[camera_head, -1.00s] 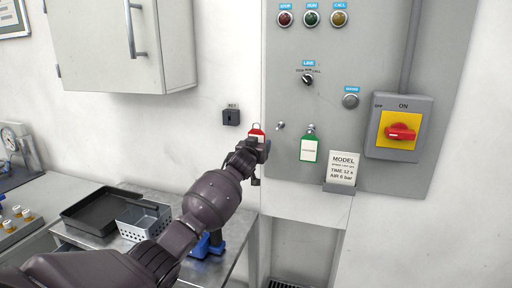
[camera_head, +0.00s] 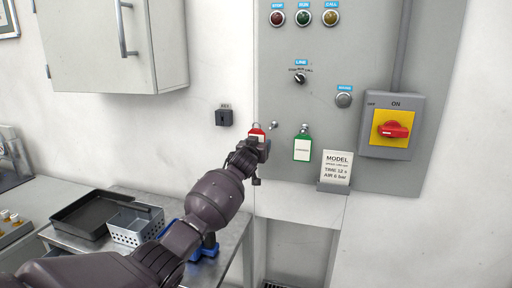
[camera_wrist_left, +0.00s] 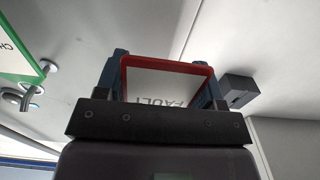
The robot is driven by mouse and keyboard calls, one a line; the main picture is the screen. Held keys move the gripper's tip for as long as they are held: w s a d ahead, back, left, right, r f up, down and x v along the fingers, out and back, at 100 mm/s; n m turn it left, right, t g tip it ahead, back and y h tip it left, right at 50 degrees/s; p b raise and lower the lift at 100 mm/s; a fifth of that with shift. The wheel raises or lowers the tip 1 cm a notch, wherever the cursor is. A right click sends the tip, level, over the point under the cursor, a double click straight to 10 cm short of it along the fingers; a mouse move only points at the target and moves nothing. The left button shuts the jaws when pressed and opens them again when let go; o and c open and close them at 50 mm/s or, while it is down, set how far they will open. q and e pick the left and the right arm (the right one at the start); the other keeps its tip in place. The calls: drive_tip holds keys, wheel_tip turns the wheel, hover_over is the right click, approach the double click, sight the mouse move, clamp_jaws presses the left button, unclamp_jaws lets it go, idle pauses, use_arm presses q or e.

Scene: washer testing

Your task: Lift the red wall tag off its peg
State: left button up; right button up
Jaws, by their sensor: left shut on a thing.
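The red wall tag (camera_head: 257,132), with a white label and a loop on top, shows just above my left gripper (camera_head: 262,146) in the head view. My left gripper is shut on it. In the left wrist view the tag (camera_wrist_left: 165,80), its label reading FAULT upside down, sits between the two fingers (camera_wrist_left: 163,82). A bare peg (camera_head: 273,125) stands on the grey panel to the right of the tag, apart from it. The wrist view also shows a bare hooked peg (camera_wrist_left: 22,99). My gripper hides the tag's lower part in the head view.
A green tag (camera_head: 303,148) hangs on a peg to the right. A card holder (camera_head: 334,187) and a red-yellow switch (camera_head: 394,130) are farther right. A small black box (camera_head: 224,118) is on the wall to the left. A bench with a tray (camera_head: 90,215) and basket (camera_head: 136,224) stands below.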

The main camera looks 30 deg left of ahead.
use_arm(q)
drive_tip(key=shift+w+d+f+b, duration=0.15)
drive_tip(key=shift+w+d+b, duration=1.05)
drive_tip(key=shift+w+d, duration=0.1)
